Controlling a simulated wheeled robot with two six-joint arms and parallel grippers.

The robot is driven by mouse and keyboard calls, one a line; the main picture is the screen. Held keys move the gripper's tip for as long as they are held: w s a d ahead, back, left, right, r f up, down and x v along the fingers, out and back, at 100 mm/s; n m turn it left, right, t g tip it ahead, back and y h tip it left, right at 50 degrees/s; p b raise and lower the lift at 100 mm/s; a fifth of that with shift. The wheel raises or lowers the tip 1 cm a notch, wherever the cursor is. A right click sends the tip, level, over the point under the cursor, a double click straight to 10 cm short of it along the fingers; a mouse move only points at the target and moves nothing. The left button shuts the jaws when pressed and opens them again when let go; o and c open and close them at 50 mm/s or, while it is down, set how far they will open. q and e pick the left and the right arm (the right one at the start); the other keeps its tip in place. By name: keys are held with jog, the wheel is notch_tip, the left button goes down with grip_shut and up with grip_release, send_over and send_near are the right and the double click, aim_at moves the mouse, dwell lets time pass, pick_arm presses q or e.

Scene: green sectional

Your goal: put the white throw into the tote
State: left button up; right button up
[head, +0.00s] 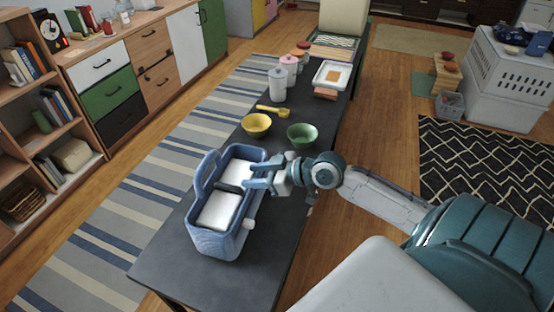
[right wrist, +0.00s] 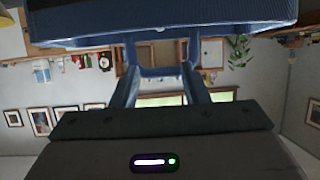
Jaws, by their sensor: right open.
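The blue tote (head: 213,243) stands on the near part of the dark table, with a raised handle and a dark divider. White, cloth-like material lies in its near compartment (head: 218,210) and in its far one (head: 238,172); I take it to be the white throw, but cannot tell if it is one piece. My right gripper (head: 254,178) is open at the tote's right rim, with its fingers over or beside the far compartment.
The dark table (head: 265,262) also bears a yellow bowl (head: 256,124) and a green bowl (head: 302,133) beyond the tote. Canisters (head: 277,84) and a white tray (head: 332,75) stand farther back. The table's near end is bare.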

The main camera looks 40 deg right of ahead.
pick_arm(q)
jog(key=r+p, duration=0.1)
jog(key=s+r+p, duration=0.1)
jog(key=shift+r+p, duration=0.1)
jog(key=shift+p, duration=0.2)
pick_arm(e)
jog(key=v, duration=0.6)
jog(key=shift+s+r, duration=0.2)
jog(key=shift+s, duration=0.1)
pick_arm(q)
jog(key=shift+w, duration=0.1)
pick_arm(e)
jog(key=shift+d, duration=0.15)
pick_arm(q)
jog(key=shift+d, duration=0.1)
pick_arm(e)
jog(key=shift+s, duration=0.1)
